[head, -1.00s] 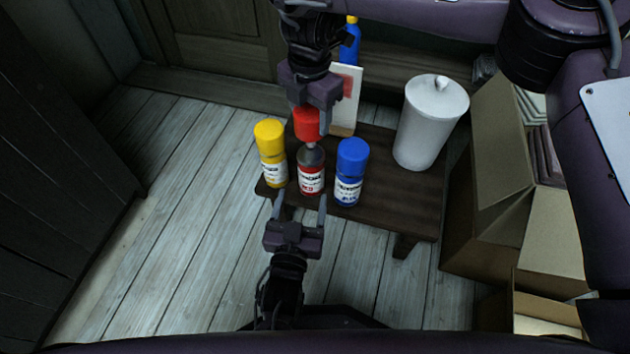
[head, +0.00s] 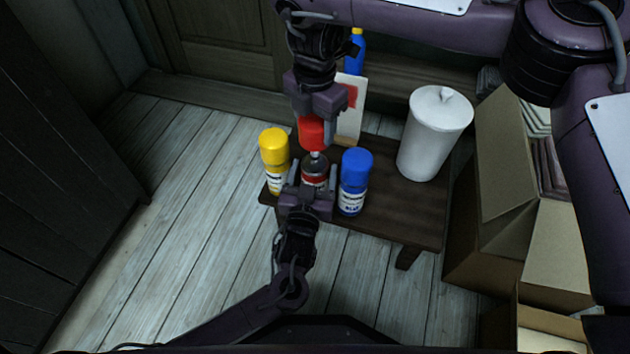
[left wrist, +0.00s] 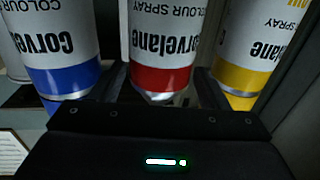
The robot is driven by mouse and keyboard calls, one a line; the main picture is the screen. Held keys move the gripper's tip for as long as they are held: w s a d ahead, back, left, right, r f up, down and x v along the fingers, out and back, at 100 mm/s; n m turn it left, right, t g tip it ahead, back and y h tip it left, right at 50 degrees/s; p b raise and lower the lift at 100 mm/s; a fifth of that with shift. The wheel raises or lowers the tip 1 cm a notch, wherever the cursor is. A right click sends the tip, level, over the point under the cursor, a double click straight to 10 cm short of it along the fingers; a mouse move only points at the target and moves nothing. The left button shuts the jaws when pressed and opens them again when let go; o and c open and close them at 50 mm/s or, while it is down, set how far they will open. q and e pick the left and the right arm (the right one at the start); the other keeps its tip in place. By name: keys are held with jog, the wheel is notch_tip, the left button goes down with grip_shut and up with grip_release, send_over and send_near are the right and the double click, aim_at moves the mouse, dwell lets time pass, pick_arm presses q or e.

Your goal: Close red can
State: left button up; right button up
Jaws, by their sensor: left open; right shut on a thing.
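The red can (head: 315,166) stands upright and open on the small dark table (head: 392,208), its nozzle showing. My right gripper (head: 318,135) is shut on the red cap (head: 312,132), which shows just above the nozzle; whether they touch I cannot tell. My left gripper (head: 313,172) is open, low at the near side of the can, with a finger on each side of it. In the left wrist view the red can (left wrist: 160,50) stands between the two fingers (left wrist: 162,88). The fingers' contact with the can is unclear.
A yellow can (head: 275,150) stands close on the left and a blue can (head: 355,168) close on the right, both capped. A white lidded canister (head: 433,135), a card (head: 351,105) and a blue bottle (head: 355,52) stand behind. Cardboard boxes (head: 500,155) are at right.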

aim_at(315, 153)
pick_arm(q)
jog(key=shift+w+d, duration=0.15)
jog(key=shift+w, duration=0.6)
jog(key=c, duration=1.1)
jog(key=shift+c, duration=0.2)
pick_arm(e)
jog(key=shift+f, duration=2.45)
jog(key=shift+f, duration=0.9)
jog(key=shift+f, duration=0.6)
pick_arm(q)
jog(key=shift+r, duration=0.1)
pick_arm(e)
jog(key=shift+f, duration=0.25)
